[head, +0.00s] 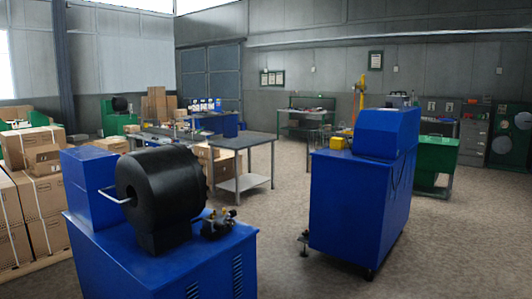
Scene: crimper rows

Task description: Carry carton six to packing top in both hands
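Several brown cartons are stacked on a pallet at the left, among them a front stack (40,200) and a smaller box (43,158) on top. More cartons (215,160) sit behind and beside a grey-topped table (243,141) with a lower shelf, in the middle distance. No number is readable on any carton, so I cannot tell which is carton six. No label shows which surface is the packing top; the grey table top looks bare. Neither of my grippers is in view.
A blue crimper machine with a black drum (160,190) blocks the near left. A blue cabinet machine (360,205) stands right of centre, with a foot pedal (304,245) at its base. Open floor (275,225) lies between them. A green workbench (306,117) stands at the back wall.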

